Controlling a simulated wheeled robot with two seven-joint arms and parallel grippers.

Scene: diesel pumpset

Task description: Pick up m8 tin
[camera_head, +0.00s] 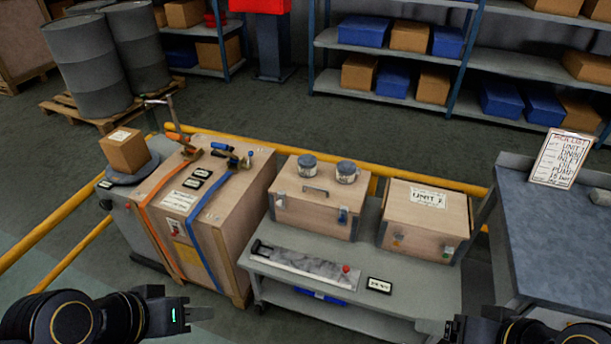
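Two small round tins with dark lids stand upright on a wooden box (316,207): a left tin (307,166) and a right tin (347,173). Their labels are too small to read, so I cannot tell which is the M8 tin. My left gripper (203,313) is low at the left, in front of the strapped crate and well apart from the tins. Its fingers show edge-on, so their opening is unclear. My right gripper (452,329) is at the bottom edge, right of centre, mostly cut off, and also apart from the tins.
A strapped crate (228,223) is at left, a grey table (560,245) at right. A yellow rail (400,179) runs behind.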

